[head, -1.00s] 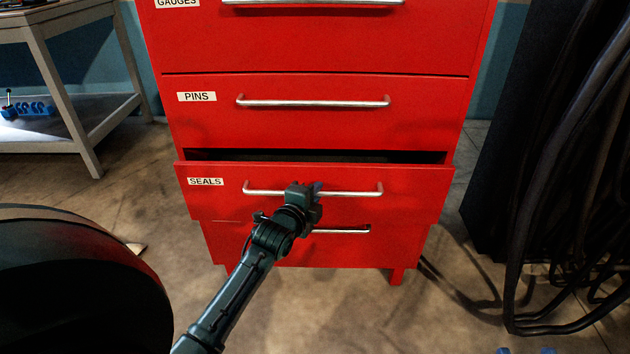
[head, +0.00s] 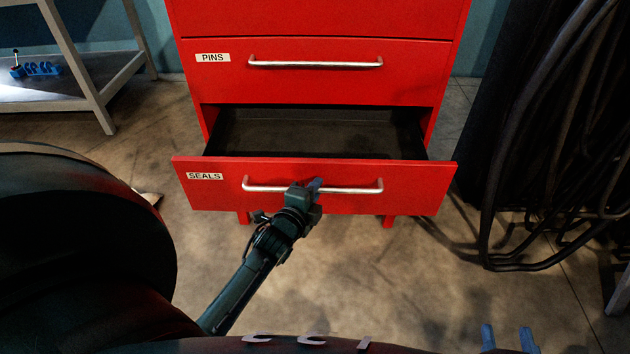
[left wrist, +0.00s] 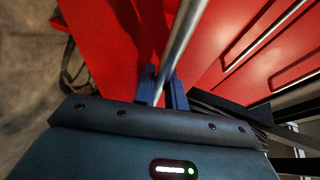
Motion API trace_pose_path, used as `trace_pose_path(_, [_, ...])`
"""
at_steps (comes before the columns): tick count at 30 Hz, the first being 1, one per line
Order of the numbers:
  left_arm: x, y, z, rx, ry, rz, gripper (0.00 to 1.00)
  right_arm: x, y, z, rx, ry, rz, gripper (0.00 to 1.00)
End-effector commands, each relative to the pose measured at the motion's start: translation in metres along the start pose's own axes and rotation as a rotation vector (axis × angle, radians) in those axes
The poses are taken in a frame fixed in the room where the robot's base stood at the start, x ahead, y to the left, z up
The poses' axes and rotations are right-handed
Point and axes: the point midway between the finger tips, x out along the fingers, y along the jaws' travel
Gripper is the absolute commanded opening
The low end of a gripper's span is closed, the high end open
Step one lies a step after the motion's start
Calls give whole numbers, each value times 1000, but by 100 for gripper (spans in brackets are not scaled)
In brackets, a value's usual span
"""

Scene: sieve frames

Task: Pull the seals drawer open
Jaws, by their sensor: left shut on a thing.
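The seals drawer (head: 415,190) is a red drawer with a white SEALS label (head: 204,176). It stands well out from the red cabinet, and its dark inside shows with nothing visible in it. Its silver bar handle (head: 352,190) runs across the front. My left gripper (head: 312,187) is shut on the handle near its middle. In the left wrist view the handle (left wrist: 186,35) passes between the blue fingers of the left gripper (left wrist: 163,88). My right gripper (head: 508,340) shows only its two blue fingertips at the bottom edge, apart and with nothing between them.
The pins drawer (head: 410,82) above is closed. Thick dark cables (head: 550,150) hang at the right and loop onto the floor. A bench (head: 92,88) with a blue rack (head: 42,69) stands at the left. The floor before the drawer is clear.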

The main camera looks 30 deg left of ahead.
Motion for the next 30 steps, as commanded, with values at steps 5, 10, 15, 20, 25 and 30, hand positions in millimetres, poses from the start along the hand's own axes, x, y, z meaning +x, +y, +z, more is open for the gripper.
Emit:
trace_pose_path(5, [-1,0,-1,-2,1,-1,0,0,0,0,1,-4,0,36])
trace_pose_path(10, [-1,0,-1,-2,1,0,0,0,0,0,1,-4,0,36])
trace_pose_path(15, [0,0,-1,-1,1,0,26,0,0,0,2,-4,0,36])
trace_pose_path(20, [0,0,-1,-1,0,0,34,0,0,0,2,-3,0,36])
trace_pose_path(25, [0,0,0,0,0,0,34,0,0,0,2,-3,0,36])
trace_pose_path(30, [0,-2,1,1,1,0,34,-1,0,-1,4,-13,-2,36])
